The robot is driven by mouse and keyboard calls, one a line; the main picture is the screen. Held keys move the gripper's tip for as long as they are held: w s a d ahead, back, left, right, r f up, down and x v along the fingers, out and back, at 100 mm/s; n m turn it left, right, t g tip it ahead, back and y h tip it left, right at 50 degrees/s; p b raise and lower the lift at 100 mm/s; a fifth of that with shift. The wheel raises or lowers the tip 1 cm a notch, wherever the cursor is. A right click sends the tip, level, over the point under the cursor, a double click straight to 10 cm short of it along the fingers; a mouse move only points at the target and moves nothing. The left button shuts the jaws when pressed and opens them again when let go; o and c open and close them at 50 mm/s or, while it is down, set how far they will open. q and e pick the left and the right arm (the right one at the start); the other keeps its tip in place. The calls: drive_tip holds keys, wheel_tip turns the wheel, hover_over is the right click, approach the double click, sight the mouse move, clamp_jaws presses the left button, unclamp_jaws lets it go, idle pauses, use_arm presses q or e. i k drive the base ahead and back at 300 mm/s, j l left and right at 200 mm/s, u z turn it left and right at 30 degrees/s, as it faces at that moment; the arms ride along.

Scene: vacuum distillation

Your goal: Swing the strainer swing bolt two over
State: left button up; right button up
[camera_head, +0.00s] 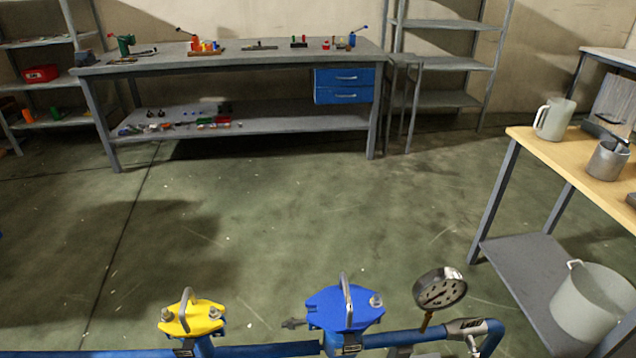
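Two strainers stand on the blue pipe at the bottom of the head view. One has a yellow lid (191,319) with a grey handle, and a bolt on each side, left (167,315) and right (214,312). The other has a blue lid (344,308) with a grey handle and a bolt (376,301) at its right side. A dark grey bolt-like part (293,323) sticks out sideways to the left of the blue lid. I cannot tell which bolt is number two. Neither of my grippers shows.
A round pressure gauge (440,289) rises right of the blue lid, near a grey valve handle (466,326). A wooden-topped table (577,165) with a jug (553,119) stands at right. A workbench (230,62) is at the back. The floor (300,200) between is clear.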

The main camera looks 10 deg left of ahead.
sight(300, 321)
drive_tip(key=k+j+z, duration=0.15)
drive_tip(key=j, duration=0.25)
drive_tip(key=k+j+z, duration=0.15)
drive_tip(key=j, duration=0.2)
drive_tip(key=k+j+z, duration=0.15)
drive_tip(key=j, duration=0.2)
drive_tip(key=k+j+z, duration=0.15)
drive_tip(key=j, duration=0.2)
drive_tip(key=j+z, duration=0.25)
drive_tip(key=i+j+z, duration=0.1)
drive_tip(key=z, duration=0.2)
